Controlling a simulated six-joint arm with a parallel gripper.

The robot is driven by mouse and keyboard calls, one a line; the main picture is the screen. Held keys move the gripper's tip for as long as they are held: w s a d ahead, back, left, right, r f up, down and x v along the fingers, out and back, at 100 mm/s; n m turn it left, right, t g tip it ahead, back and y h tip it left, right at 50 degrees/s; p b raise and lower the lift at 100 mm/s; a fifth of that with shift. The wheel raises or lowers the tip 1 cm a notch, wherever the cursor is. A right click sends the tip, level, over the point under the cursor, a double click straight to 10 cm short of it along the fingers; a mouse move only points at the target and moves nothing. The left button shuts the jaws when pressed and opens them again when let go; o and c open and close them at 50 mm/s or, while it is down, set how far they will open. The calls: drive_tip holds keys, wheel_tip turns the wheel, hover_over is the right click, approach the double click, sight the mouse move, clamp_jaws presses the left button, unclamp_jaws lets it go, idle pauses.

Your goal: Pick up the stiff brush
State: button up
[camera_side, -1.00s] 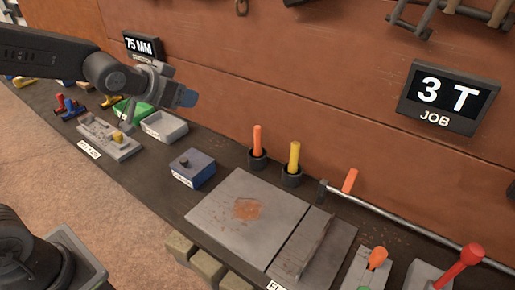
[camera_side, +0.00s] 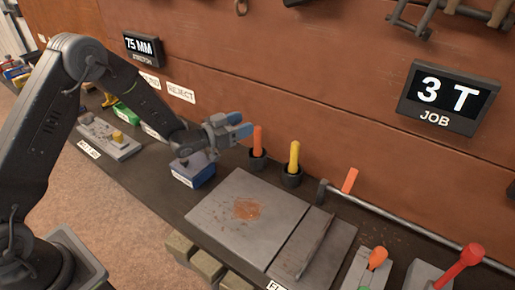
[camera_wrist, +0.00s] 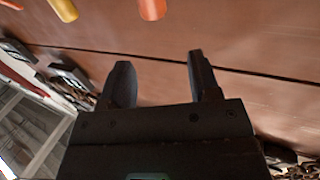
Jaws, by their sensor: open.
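Two upright handles stand in dark cups along the back of the bench: an orange handle (camera_side: 257,138) and a yellow handle (camera_side: 294,156). They may be brush handles; their lower ends are hidden in the cups, so I cannot tell which is the stiff brush. My gripper (camera_side: 240,125) is open and empty, just left of the orange handle's top and apart from it. In the wrist view, my two fingers (camera_wrist: 161,78) are spread. An orange handle end (camera_wrist: 152,9) and a yellow one (camera_wrist: 66,9) show at the top edge.
A blue-grey box (camera_side: 195,172) sits under my wrist. A grey plate (camera_side: 220,217) with a rusty patch lies in front of the cups. The back wall (camera_side: 330,110) rises close behind.

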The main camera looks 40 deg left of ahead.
sight(258, 146)
wheel_tip(258, 146, down, 5)
drive_tip(key=shift+x, duration=3.8)
drive_tip(key=shift+c, duration=0.3)
drive_tip(key=c, duration=0.9)
drive_tip(key=shift+c, duration=0.3)
drive_tip(key=shift+r, duration=0.15)
